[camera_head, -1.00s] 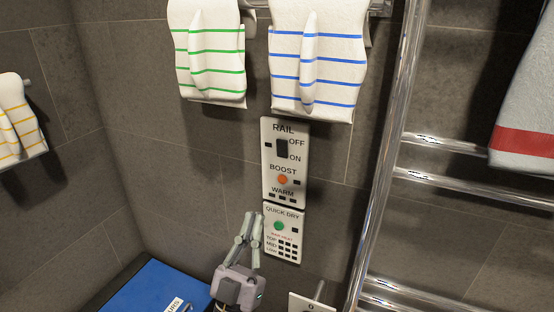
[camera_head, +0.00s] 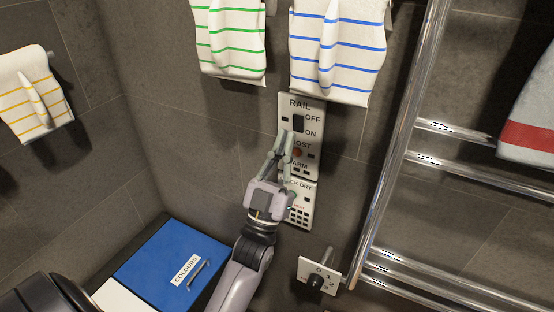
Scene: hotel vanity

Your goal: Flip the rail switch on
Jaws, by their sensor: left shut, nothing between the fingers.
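The white rail panel (camera_head: 314,111) is on the dark tiled wall below the striped towels. Its black rocker switch (camera_head: 298,123) sits under the word RAIL, with OFF printed beside its upper part and ON beside its lower part. I cannot tell which way the rocker is tilted. My left gripper (camera_head: 285,138) is shut and empty, fingers pointing up, just below and left of the switch. It covers part of the BOOST and WARM labels and part of the QUICK DRY panel (camera_head: 304,215). My right gripper is not in view.
A chrome towel ladder (camera_head: 392,150) stands right of the panel. A white dial plate (camera_head: 318,277) is at lower right. A blue box lid (camera_head: 165,250) marked COLOURS lies at lower left. Green-striped (camera_head: 230,40) and blue-striped (camera_head: 335,55) towels hang above.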

